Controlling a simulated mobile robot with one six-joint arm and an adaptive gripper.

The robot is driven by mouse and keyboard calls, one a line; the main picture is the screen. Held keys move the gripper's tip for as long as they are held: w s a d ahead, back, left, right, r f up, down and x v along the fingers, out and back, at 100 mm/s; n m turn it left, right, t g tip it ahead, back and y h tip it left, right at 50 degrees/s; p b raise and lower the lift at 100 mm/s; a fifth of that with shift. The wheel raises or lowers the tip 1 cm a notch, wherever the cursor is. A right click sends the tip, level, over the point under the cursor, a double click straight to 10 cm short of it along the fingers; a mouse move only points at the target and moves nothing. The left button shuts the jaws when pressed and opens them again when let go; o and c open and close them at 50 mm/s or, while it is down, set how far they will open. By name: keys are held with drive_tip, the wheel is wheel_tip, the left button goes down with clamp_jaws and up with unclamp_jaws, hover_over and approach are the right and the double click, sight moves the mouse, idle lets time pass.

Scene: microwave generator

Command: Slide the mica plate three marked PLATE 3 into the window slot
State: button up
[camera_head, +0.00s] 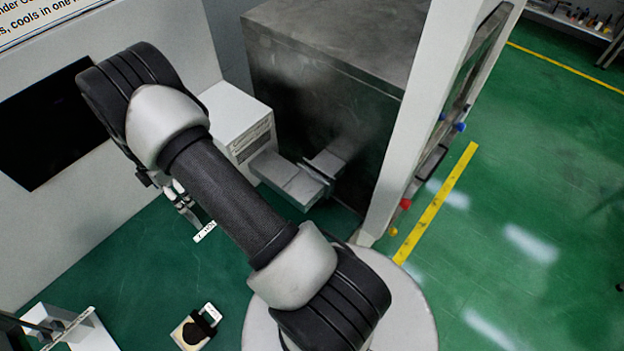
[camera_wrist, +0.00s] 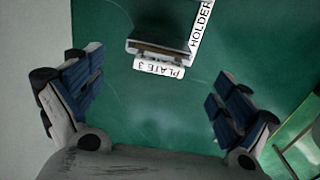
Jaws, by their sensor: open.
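In the wrist view, a white tag reading PLATE 3 (camera_wrist: 158,69) sits at the front of a small grey holder (camera_wrist: 160,28), with a thin brownish edge beside it. A white strip on the holder reads HOLDER. I cannot tell how much of the plate is inside. My gripper (camera_wrist: 158,95) is open and empty, with blue-padded fingers apart on either side of the tag, not touching it. In the head view, my gripper (camera_head: 182,203) is small and partly hidden by my arm. A grey waveguide with a flange (camera_head: 318,174) stands at the centre; I cannot make out the window slot.
A large dark metal cabinet (camera_head: 325,75) stands behind the waveguide, with a white box (camera_head: 236,122) to its left. A small cream block with a black disc (camera_head: 192,332) and a white stand (camera_head: 75,330) are at the front. Green bench surface between them is clear.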

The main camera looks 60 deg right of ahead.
wheel_tip(320, 180, down, 6)
drive_tip(key=b, duration=0.3)
drive_tip(key=shift+b, duration=0.35)
drive_tip(key=shift+b, duration=0.3)
drive_tip(key=shift+c, duration=0.4)
idle(0.5)
drive_tip(key=shift+r, duration=0.1)
drive_tip(key=c, duration=1.9)
drive_tip(key=shift+c, duration=0.2)
drive_tip(key=shift+r, duration=0.1)
drive_tip(key=shift+r+p, duration=1.55)
drive_tip(key=shift+r, duration=1.35)
